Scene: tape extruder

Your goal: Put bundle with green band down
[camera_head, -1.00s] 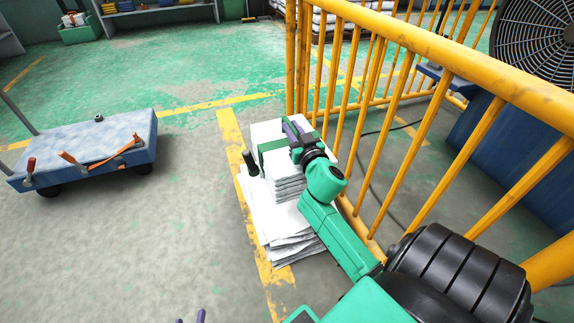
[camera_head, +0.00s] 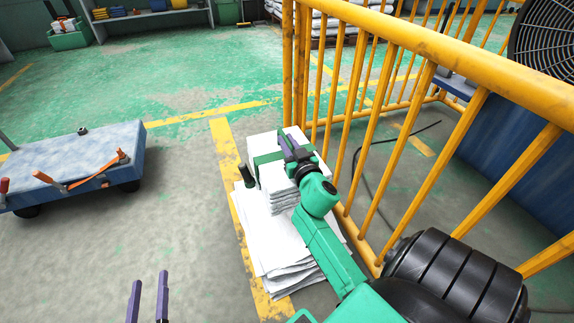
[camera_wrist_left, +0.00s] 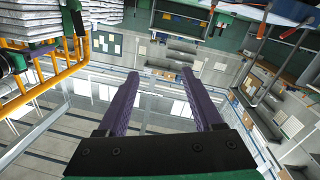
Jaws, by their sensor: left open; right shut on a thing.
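The bundle with green band (camera_head: 264,146) is a white stack of sheets with a green strap around it. It sits on or just over a larger white paper stack (camera_head: 283,250) beside the yellow railing; I cannot tell whether they touch. My right gripper (camera_head: 292,142) is shut on the bundle at its top right, and the gripper and arm hide part of it. My left gripper (camera_head: 148,298) is open and empty at the bottom of the head view, its two purple fingers apart. Its fingers also show in the left wrist view (camera_wrist_left: 158,100).
A yellow railing (camera_head: 430,40) runs along the right of the stack, with a fan (camera_head: 545,40) behind it. A dark green upright piece (camera_head: 248,177) stands by the stack's left side. A blue cart (camera_head: 90,165) stands at left. The floor between cart and stack is clear.

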